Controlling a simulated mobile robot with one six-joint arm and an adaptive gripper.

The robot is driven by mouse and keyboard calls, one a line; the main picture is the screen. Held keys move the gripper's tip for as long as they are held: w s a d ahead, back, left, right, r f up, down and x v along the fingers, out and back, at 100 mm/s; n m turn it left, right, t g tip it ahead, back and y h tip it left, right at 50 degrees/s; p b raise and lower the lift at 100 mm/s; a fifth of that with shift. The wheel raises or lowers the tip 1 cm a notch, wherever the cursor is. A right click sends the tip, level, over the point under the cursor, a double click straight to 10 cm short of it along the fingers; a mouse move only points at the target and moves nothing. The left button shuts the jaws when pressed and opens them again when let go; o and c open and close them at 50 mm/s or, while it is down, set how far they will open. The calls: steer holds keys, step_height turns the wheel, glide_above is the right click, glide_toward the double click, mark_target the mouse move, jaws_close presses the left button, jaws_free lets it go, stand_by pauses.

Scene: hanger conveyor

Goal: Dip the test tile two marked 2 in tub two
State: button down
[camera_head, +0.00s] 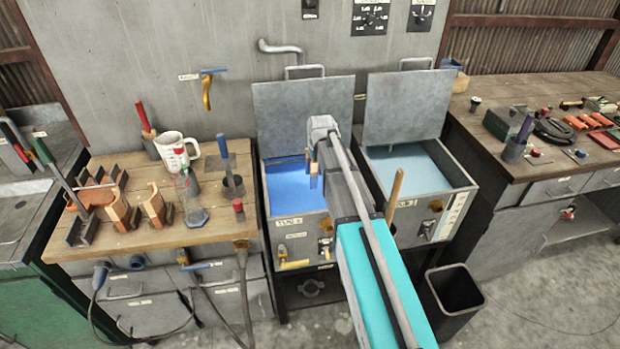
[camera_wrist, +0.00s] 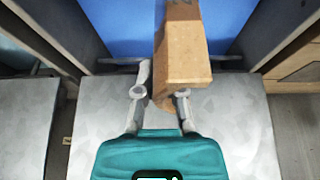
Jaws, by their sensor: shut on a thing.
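My gripper (camera_wrist: 162,98) is shut on a tan, block-like tile (camera_wrist: 197,62), seen between its fingers in the wrist view. No number shows on the faces I can see. In the head view the tile (camera_head: 313,182) is a small brown strip below my gripper, over the left tub. That tub (camera_head: 295,222), which I take as tub two, holds bright blue liquid (camera_head: 284,186) and its lid stands open behind. The blue liquid also shows behind the tile in the wrist view (camera_wrist: 115,25). Whether the tile touches the liquid I cannot tell.
A second tub with pale blue liquid (camera_head: 408,170) stands to the right, lid raised. The left bench has brown tiles (camera_head: 122,210) in dark holders, a white jug (camera_head: 176,150) and tool cups. A black bin (camera_head: 454,292) stands at lower right.

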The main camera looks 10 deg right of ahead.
steer(key=shift+r+p, duration=2.65)
steer(key=shift+r, duration=0.3)
